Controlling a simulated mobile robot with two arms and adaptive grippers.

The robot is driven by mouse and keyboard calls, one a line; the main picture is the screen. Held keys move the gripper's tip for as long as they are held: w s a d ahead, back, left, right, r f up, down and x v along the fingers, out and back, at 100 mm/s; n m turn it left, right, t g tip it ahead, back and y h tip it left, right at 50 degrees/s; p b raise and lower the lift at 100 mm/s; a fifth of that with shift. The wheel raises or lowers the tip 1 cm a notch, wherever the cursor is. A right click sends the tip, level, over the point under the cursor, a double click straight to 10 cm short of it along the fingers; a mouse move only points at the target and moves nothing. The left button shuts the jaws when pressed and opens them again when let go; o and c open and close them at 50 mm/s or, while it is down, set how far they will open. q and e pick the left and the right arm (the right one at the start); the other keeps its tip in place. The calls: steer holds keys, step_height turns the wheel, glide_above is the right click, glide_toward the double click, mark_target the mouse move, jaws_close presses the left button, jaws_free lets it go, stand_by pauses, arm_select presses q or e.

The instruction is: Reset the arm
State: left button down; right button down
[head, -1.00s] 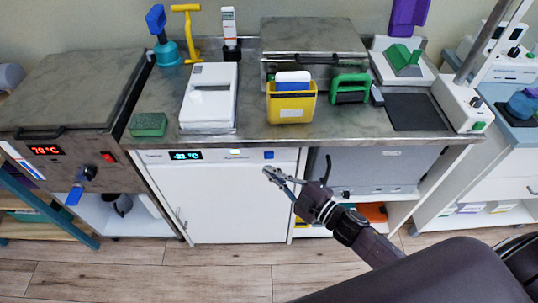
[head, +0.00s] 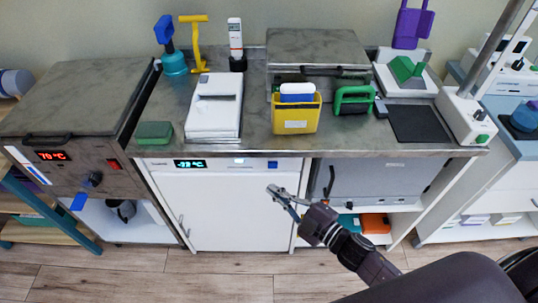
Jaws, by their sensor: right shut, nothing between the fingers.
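My right gripper (head: 277,198) is in front of the white freezer cabinet (head: 228,210), near its right edge and below the counter edge. Its fingers are shut with nothing between them. My right arm comes in from the lower right. My left gripper is not in the head view.
A metal counter (head: 362,135) holds a green sponge (head: 154,133), a white device (head: 214,108), a yellow bin (head: 297,118) and a green-handled tool (head: 354,101). A heated unit (head: 70,150) reading 70 °C stands left. The wooden floor (head: 150,276) in front is clear.

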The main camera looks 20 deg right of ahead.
steer(key=s+d+f+m+g+h, duration=0.2)
steer(key=s+d+f+m, duration=0.15)
steer(key=f, duration=0.65)
steer(key=s+d+f+m+g+h, duration=0.1)
steer(key=s+d+f+m+h, duration=0.2)
steer(key=f, duration=0.7)
steer(key=s+d+f+m+g+h, duration=0.2)
steer(key=s+d+f, duration=0.15)
steer(key=f, duration=0.55)
steer(key=s+f+m+g, duration=0.1)
steer(key=s+f+g, duration=0.2)
steer(key=s, duration=0.7)
steer(key=s+a+f+m+g+h, duration=0.1)
steer(key=s+f+m+g, duration=0.1)
steer(key=s+f, duration=0.6)
steer(key=s+f+m+g, duration=0.2)
steer(key=s+f, duration=0.4)
steer(key=s, duration=0.6)
steer(key=shift+s+a+g+h, duration=0.3)
steer(key=shift+s+g, duration=0.05)
steer(key=shift+g, duration=0.55)
